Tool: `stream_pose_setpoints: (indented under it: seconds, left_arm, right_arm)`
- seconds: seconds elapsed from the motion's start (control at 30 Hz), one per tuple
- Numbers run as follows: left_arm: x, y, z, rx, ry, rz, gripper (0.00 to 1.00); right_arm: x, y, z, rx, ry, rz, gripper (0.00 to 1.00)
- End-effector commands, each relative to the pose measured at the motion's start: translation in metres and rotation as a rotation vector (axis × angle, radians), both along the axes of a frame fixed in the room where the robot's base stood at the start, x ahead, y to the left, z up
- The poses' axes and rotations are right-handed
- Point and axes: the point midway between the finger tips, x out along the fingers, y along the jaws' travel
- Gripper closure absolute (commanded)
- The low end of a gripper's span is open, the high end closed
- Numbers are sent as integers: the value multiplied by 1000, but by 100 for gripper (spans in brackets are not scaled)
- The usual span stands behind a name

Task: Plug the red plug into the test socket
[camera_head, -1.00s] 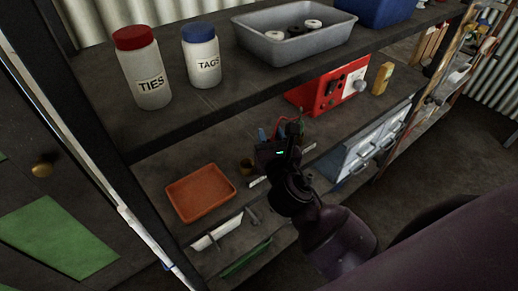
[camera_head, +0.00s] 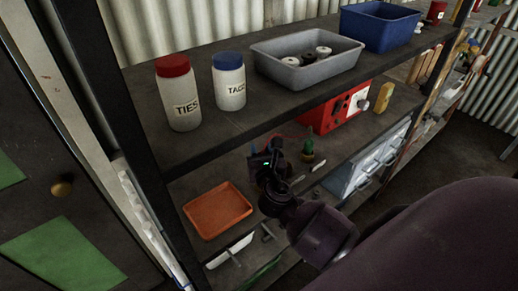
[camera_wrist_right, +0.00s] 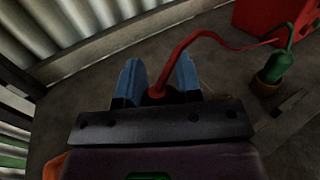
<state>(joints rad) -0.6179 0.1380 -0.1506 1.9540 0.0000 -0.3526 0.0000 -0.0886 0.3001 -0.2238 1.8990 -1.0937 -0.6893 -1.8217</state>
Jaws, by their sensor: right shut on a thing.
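My right gripper (camera_head: 264,160) is over the lower shelf, right of the orange tray. In the right wrist view its two blue fingers (camera_wrist_right: 160,80) are shut on the red plug, whose body is mostly hidden behind the gripper. Its red cord (camera_wrist_right: 205,38) rises between the fingers and runs right toward the red box (camera_wrist_right: 262,16). In the head view this red box (camera_head: 345,108) stands at the back of the lower shelf. A green plug (camera_head: 308,147) stands in a brass-coloured holder right of the gripper; the holder (camera_wrist_right: 265,85) shows in the wrist view. I cannot make out which fitting is the test socket. My left gripper is out of view.
The orange tray (camera_head: 217,211) lies to the left. Silver drawers (camera_head: 370,163) and a yellow item (camera_head: 383,97) are to the right. The upper shelf (camera_head: 215,130) overhangs with jars, a grey tray (camera_head: 308,70) and a blue bin (camera_head: 380,28).

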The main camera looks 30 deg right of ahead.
Motion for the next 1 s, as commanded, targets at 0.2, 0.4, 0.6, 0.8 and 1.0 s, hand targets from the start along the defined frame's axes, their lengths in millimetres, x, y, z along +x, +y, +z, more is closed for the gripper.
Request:
stream_pose_setpoints:
  seconds: [0.2,0.4,0.6,0.8,1.0]
  left_arm:
    - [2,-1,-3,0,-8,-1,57]
    - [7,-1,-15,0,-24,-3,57]
    - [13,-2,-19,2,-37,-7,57]
    - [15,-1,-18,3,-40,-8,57]
    - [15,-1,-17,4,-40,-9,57]
  right_arm:
    - [0,0,-19,-1,1,0,92]
    - [0,0,-40,0,0,1,92]
    - [0,1,-51,1,2,1,92]
    - [0,1,-51,1,2,1,92]
    - [0,1,-51,1,2,2,92]
